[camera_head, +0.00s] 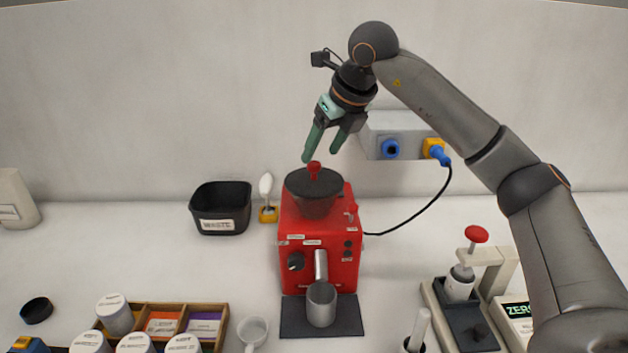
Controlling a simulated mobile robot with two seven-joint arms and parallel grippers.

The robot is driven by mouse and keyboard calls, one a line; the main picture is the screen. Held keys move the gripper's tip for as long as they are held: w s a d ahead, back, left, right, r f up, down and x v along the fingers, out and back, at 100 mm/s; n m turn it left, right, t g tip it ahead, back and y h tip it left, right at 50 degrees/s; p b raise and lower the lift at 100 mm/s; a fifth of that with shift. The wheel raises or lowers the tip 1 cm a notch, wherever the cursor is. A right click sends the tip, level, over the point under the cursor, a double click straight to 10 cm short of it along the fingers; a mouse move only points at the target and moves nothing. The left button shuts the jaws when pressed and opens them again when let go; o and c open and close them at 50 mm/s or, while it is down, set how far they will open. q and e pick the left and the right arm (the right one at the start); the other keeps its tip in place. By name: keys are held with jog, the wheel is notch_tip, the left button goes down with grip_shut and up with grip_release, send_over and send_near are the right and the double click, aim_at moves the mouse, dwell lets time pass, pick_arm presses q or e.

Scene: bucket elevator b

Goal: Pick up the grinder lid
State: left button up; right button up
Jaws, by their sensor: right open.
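The grinder lid (328,183) is dark with a red knob (314,168) and sits on top of the red grinder (340,245). My right gripper (322,154) is above the lid, with its green fingers pointing down and spread apart. The fingertips are close to the red knob, and nothing is held between them. I cannot tell whether a fingertip touches the knob. My left gripper does not show.
A black waste bin (221,202) and a white-handled brush (267,196) stand left of the grinder. A grey socket box (400,130) is on the wall at right. A press (462,285) and scale (520,318) stand at right. A wooden tray (222,330) is front left.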

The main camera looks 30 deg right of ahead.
aim_at(314, 163)
jog(key=shift+a+p+x, duration=0.15)
jog(key=shift+p+x, duration=0.05)
jog(key=shift+x, duration=1)
jog(key=shift+a+p+x, duration=0.15)
jog(key=shift+p+x, duration=0.05)
jog(key=shift+x, duration=0.95)
grip_shut()
